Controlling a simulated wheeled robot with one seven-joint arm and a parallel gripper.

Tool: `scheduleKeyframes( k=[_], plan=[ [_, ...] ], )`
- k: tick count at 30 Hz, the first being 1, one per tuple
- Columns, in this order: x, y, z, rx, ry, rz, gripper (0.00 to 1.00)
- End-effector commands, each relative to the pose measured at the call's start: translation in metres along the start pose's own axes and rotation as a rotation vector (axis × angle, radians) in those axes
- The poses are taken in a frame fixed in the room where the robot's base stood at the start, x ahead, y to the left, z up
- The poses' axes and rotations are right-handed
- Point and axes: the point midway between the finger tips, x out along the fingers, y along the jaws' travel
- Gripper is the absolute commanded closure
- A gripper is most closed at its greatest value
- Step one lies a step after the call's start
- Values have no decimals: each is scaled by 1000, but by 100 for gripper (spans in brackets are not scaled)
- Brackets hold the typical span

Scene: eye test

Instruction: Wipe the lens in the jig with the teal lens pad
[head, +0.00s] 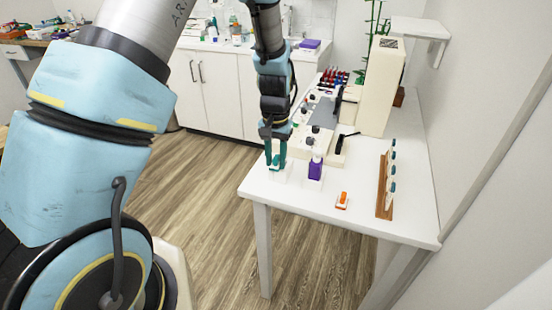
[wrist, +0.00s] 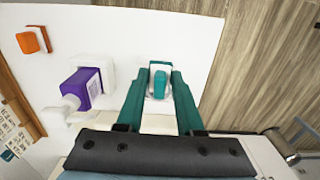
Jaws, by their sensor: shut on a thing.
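My gripper (wrist: 159,84) has its two teal fingers closed on the sides of the teal lens pad (wrist: 160,78). The pad is at a small white holder (wrist: 152,118) on the table; I cannot tell whether it is seated in it or just above it. In the head view my gripper (head: 275,155) points down at the table's near left corner, and the pad is hard to tell from the teal fingers there. I cannot clearly make out the lens or its jig; a pale fixture (head: 322,147) with a black handle stands farther back.
An orange block (head: 342,201) and a wooden rack (head: 384,190) of lens-like pieces are farther right. A tall cream machine (head: 380,95) stands behind.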

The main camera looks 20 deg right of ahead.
Motion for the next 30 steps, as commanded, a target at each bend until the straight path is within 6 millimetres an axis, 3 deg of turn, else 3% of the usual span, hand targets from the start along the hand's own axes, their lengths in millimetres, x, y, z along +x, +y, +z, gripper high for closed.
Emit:
scheduleKeyframes(
  k=[2,18,30],
  plan=[
    [-22,-1,-3,-1,6,0,100],
    [-68,-7,-8,-2,2,0,100],
    [-78,-8,-10,-2,2,0,100]
  ],
)
